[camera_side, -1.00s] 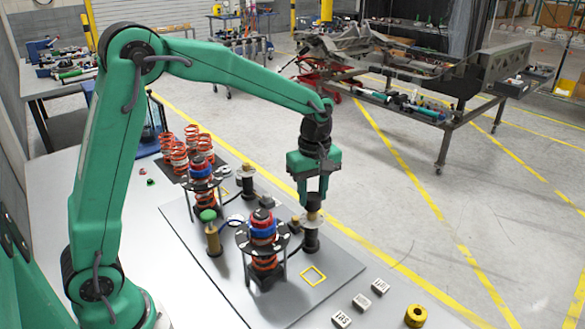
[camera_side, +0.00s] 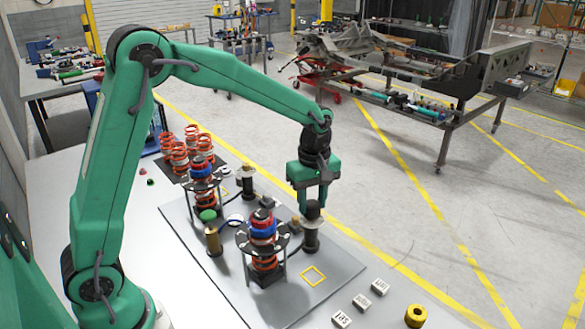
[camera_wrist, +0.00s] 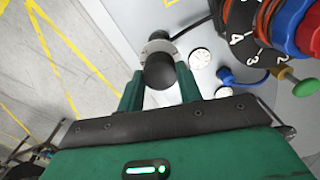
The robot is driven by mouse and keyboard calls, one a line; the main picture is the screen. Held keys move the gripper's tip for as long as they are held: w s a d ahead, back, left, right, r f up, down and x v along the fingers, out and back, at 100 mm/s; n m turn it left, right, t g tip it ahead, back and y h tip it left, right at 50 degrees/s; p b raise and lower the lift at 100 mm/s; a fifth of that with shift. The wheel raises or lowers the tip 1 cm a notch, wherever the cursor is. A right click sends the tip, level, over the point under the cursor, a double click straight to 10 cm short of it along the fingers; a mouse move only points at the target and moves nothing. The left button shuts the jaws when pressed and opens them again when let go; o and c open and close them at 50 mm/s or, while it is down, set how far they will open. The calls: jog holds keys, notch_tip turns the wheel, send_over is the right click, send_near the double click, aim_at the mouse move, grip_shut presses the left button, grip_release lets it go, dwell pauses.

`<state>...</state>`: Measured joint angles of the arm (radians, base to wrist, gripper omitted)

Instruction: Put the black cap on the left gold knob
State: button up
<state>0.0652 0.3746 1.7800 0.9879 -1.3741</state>
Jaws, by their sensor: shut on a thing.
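My gripper (camera_side: 313,203) points straight down over a dark upright post (camera_side: 311,240) on the right of the grey plate. It is shut on the black cap (camera_side: 314,210), which sits at the post's top. In the wrist view the round black cap (camera_wrist: 160,72) is between the two green fingers, with a silver ring (camera_wrist: 157,47) just beyond it. No gold shows at this post now; any knob there is hidden by the cap. I cannot tell whether the cap is fully seated.
A spring unit with a blue and red top (camera_side: 262,226) stands close left of the post.

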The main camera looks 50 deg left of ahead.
jog(key=shift+f, duration=0.7)
dwell(1.6)
jog(key=o, duration=1)
jog(key=shift+r, duration=0.1)
jog(key=shift+r, duration=3.45)
